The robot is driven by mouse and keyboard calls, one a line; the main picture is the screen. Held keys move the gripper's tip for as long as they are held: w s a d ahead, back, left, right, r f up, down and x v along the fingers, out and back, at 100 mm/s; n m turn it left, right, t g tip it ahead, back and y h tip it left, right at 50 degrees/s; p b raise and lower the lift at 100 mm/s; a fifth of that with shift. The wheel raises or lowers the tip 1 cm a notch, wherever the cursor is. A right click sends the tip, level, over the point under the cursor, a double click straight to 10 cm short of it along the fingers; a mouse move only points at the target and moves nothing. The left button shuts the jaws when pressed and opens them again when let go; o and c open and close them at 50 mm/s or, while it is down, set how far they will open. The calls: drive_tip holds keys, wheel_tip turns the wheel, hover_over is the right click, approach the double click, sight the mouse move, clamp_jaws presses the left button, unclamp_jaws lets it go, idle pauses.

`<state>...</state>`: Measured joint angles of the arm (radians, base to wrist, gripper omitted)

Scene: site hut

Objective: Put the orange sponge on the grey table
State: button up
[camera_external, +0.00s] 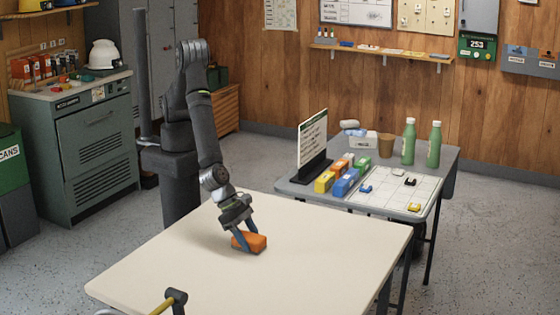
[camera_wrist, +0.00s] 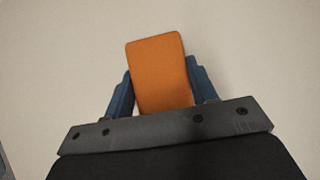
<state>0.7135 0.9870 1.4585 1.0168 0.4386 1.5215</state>
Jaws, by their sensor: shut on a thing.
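The orange sponge (camera_external: 250,242) is at the cream table (camera_external: 330,262), near its middle. My gripper (camera_external: 244,243) is shut on it, with the blue fingers on its two sides. In the wrist view the sponge (camera_wrist: 160,72) sits between the fingers of my gripper (camera_wrist: 162,92), slightly tilted. I cannot tell whether the sponge touches the cream tabletop or is just above it. The grey table (camera_external: 318,197) stands behind and to the right of the cream table, with items on it.
A yellow-handled tool (camera_external: 165,303) is at the cream table's front edge. The rest of the cream tabletop is clear.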

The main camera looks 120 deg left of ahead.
drive_tip(key=o, duration=0.9)
drive_tip(key=shift+f, duration=0.1)
drive_tip(key=shift+o, duration=0.2)
drive_tip(key=v, duration=1.1)
drive_tip(key=shift+s+r, duration=0.15)
drive_tip(key=shift+r, duration=0.25)
drive_tip(key=o, duration=0.6)
drive_tip(key=shift+s+r, duration=0.15)
drive_tip(key=shift+r, duration=0.05)
